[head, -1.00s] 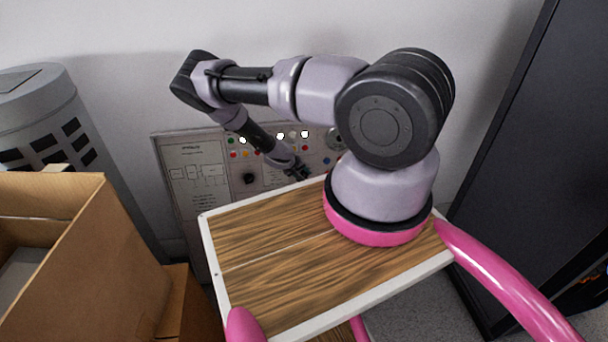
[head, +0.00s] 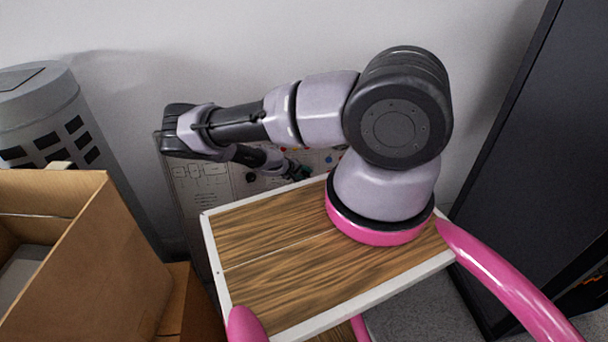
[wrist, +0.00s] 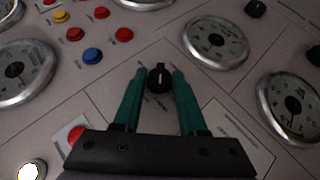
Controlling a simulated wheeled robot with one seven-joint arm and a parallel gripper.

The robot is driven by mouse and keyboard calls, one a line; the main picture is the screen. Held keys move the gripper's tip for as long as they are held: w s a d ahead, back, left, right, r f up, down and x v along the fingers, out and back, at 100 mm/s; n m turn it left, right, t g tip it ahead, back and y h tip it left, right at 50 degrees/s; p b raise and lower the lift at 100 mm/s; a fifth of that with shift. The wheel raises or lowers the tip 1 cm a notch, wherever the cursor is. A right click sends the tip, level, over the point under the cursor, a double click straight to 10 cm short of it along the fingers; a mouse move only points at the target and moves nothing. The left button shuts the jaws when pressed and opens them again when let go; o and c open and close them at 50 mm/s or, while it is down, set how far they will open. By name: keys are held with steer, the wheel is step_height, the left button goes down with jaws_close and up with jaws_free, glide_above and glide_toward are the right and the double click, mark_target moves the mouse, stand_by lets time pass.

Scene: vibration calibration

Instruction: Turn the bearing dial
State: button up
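The control panel (head: 203,190) stands against the wall, mostly behind my arm in the head view. In the wrist view, a small black knob with a pale pointer line (wrist: 159,78) lies between the tips of my gripper (wrist: 159,73). The two teal fingers are apart, one on each side of the knob, with a visible gap at each side. I cannot tell how far off the panel face the tips are. Labels are too small to read, so I cannot confirm which knob is the bearing dial. In the head view my gripper (head: 300,172) is small and partly hidden.
Round gauges (wrist: 215,43) surround the knob, another (wrist: 292,106) at the right. Red, yellow and blue buttons (wrist: 92,55) are at upper left. Other black knobs (wrist: 255,8) sit at the right. A cardboard box (head: 110,250) is at left, a dark cabinet (head: 540,150) at right.

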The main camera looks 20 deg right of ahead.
steer(key=o, duration=0.4)
steer(key=shift+c, duration=0.2)
steer(key=shift+a, duration=0.1)
steer(key=v, duration=1)
steer(key=shift+s+a+r, duration=0.15)
steer(key=shift+r, duration=0.1)
steer(key=shift+a+r, duration=0.1)
